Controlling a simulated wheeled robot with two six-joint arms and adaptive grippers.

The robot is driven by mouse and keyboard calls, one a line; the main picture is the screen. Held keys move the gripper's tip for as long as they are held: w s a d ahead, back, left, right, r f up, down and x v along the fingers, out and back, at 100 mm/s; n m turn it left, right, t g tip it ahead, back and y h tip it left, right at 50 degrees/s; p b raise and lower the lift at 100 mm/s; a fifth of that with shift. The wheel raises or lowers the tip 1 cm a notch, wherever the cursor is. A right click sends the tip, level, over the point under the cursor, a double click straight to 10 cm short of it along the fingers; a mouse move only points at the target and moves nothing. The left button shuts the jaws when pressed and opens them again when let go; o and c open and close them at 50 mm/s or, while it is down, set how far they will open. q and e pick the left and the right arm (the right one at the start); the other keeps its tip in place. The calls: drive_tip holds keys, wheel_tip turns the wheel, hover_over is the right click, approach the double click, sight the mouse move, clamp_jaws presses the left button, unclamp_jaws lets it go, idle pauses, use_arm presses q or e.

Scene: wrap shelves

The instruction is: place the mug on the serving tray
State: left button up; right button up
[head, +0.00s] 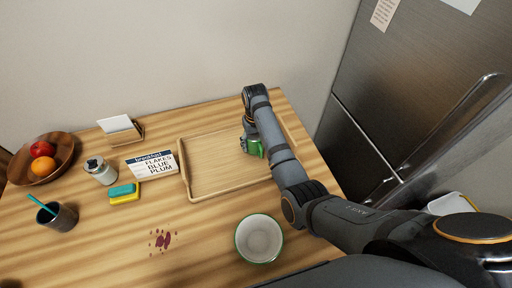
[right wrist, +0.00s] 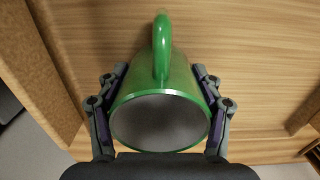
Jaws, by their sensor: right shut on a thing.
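The green mug (right wrist: 165,86) is between the two fingers of my right gripper (right wrist: 160,100), which is shut on it. In the right wrist view its pale opening faces the camera and its handle points to the top of the picture. In the head view only a small green part of the mug (head: 257,151) shows beside my right gripper (head: 250,148); my arm hides the rest. The mug is over the right part of the wooden serving tray (head: 215,172). I cannot tell whether it touches the tray. My left gripper is not in view.
A white bowl with a green rim (head: 259,239) stands in front of the tray. A menu sign (head: 152,165), a sponge (head: 124,193), a jar (head: 100,172), a dark cup (head: 57,216) and a fruit bowl (head: 62,165) are left. The tray's left part is empty.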

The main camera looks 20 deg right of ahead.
drive_tip(key=shift+w+f, duration=0.1)
drive_tip(key=shift+f, duration=0.2)
drive_tip(key=shift+c, duration=0.6)
drive_tip(key=shift+r, duration=0.2)
drive_tip(key=shift+s+p, duration=0.2)
drive_tip(key=shift+p, duration=0.1)
drive_tip(key=o, duration=1.5)
drive_tip(key=shift+f, duration=0.15)
use_arm(q)
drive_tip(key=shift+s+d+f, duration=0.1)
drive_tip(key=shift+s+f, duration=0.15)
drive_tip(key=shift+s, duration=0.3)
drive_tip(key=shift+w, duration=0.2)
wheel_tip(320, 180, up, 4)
drive_tip(key=p, duration=0.3)
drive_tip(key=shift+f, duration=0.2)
use_arm(e)
wheel_tip(320, 180, up, 12)
drive_tip(key=shift+r, duration=0.25)
